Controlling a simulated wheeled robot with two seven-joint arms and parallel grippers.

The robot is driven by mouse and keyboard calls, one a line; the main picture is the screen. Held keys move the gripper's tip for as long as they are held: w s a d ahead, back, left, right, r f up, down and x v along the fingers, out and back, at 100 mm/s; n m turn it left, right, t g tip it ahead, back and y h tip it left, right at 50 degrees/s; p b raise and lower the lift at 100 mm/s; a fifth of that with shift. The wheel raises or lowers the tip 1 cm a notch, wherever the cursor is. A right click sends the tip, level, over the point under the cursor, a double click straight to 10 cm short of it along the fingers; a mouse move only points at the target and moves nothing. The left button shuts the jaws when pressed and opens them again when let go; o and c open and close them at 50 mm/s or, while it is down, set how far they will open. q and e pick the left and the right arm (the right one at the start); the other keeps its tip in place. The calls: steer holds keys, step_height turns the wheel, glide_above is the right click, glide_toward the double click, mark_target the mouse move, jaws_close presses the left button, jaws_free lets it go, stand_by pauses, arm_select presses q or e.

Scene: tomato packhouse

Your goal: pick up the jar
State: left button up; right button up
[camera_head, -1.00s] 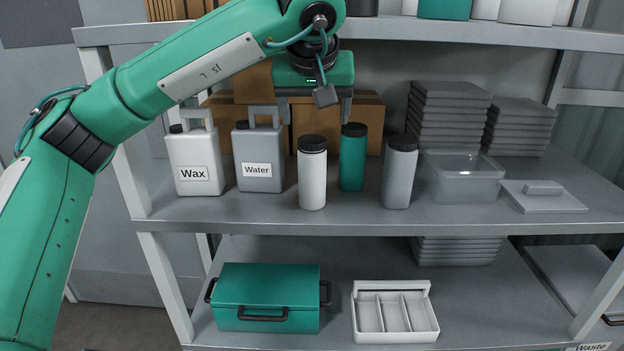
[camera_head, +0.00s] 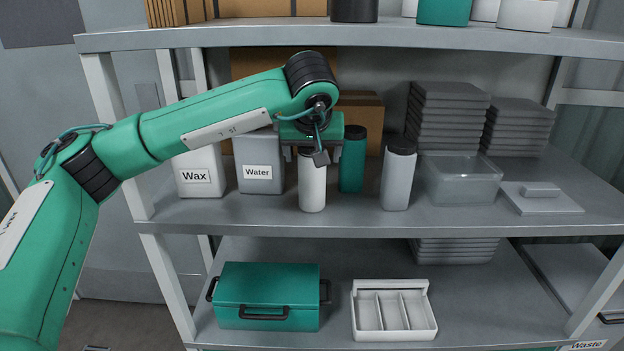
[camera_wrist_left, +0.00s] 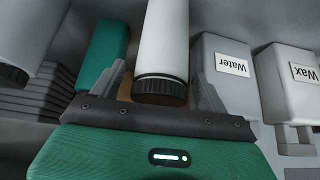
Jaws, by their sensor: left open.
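A white jar with a black ribbed lid (camera_head: 312,187) stands upright on the middle shelf. It also shows in the left wrist view (camera_wrist_left: 164,42), upside down. My left gripper (camera_head: 313,157) points down over its top and is open, with one finger on each side of the lid in the wrist view. No finger clearly touches the jar. The gripper and wrist hide most of the lid in the head view. A green jar (camera_head: 352,165) and a grey jar (camera_head: 398,180), both black-lidded, stand to the right. My right gripper is not in view.
Wax (camera_head: 199,172) and Water (camera_head: 259,164) containers stand to the left. A clear bin (camera_head: 461,182) and stacked grey trays (camera_head: 447,115) are at right. The upper shelf (camera_head: 420,38) runs above my arm. Cardboard boxes (camera_head: 362,112) stand behind.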

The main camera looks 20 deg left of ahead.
arm_select(q)
steer(key=shift+x, duration=0.8)
steer(key=c, duration=1.4)
